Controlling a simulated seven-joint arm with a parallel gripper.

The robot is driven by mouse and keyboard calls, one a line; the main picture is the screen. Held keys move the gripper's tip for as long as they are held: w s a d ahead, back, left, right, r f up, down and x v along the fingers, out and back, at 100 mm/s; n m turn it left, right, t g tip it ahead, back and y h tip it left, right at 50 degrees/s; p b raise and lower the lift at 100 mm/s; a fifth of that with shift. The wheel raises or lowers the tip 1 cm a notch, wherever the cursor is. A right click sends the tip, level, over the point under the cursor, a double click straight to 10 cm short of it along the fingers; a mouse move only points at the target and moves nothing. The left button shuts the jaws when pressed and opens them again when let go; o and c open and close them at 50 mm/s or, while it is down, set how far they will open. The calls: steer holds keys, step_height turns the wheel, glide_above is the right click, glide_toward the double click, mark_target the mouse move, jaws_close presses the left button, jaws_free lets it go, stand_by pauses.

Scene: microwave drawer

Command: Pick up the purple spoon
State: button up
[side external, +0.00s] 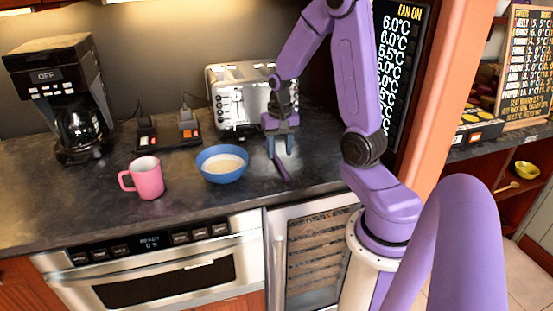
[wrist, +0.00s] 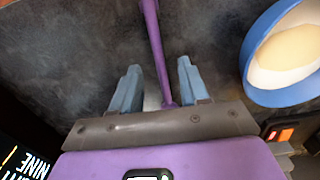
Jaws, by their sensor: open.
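The purple spoon (side external: 281,169) lies on the dark counter to the right of the blue bowl in the side view. In the wrist view the spoon (wrist: 156,45) runs lengthwise from the top edge down between the two fingers. My gripper (side external: 280,147) points down above the spoon. In the wrist view my gripper (wrist: 159,68) is open, with a grey-blue finger on each side of the spoon and visible gaps between. The spoon's near end is hidden behind the gripper body. I cannot tell how far the fingertips are above the counter.
The blue bowl (side external: 222,177) with pale contents stands close to the left of the spoon. A pink mug (side external: 147,177), a coffee maker (side external: 70,95) and a silver toaster (side external: 232,97) stand on the counter (side external: 90,215). The microwave drawer (side external: 160,272) is below.

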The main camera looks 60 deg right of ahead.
mark_target(280, 163)
steer(key=shift+d+f, duration=0.15)
steer(key=shift+f, duration=1.95)
steer(key=shift+c, duration=0.3)
jaws_close()
steer(key=shift+r, duration=0.2)
steer(key=shift+w+r, duration=0.1)
steer(key=shift+r, duration=0.45)
steer(key=s+a+r, duration=0.6)
steer(key=s+r, duration=0.5)
steer(key=s, duration=0.1)
steer(key=shift+s+a+r, duration=0.25)
steer(key=shift+a+r, duration=0.05)
steer(key=shift+a, duration=0.05)
